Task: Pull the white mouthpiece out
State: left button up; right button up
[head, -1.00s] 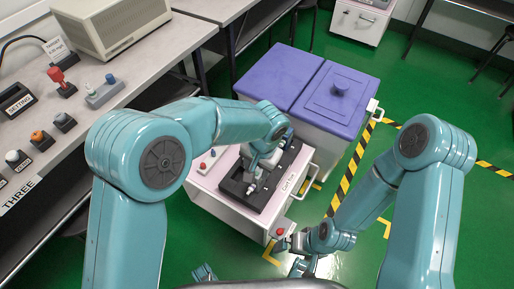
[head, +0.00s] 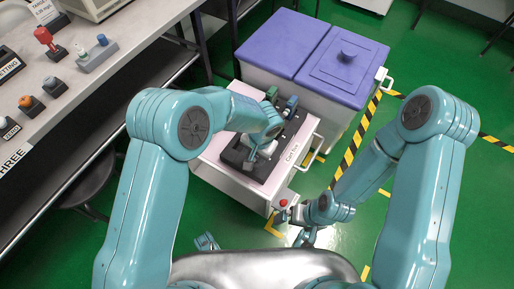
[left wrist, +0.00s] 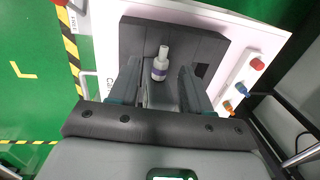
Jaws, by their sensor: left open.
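The white mouthpiece (left wrist: 160,62) stands up in the left wrist view, with a purplish band on its lower part. It rises from the dark holder (left wrist: 205,48) on the white cart top. My left gripper (left wrist: 158,82) is open, with one finger on each side of the mouthpiece and visible gaps between. In the head view my left gripper (head: 258,152) reaches down over the dark tray (head: 236,157), and the arm hides the mouthpiece there. My right gripper (head: 303,238) hangs low in front of the cart; its jaws are too small to read.
The cart (head: 226,178) also carries a green tester (head: 272,93) and a blue one (head: 291,104) in the tray. Purple-lidded bins (head: 335,65) stand behind it. A bench (head: 75,95) with switches is at the left.

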pick_arm(q)
jog(key=shift+w+a+f, duration=0.1)
jog(key=shift+f, duration=0.6)
grip_shut()
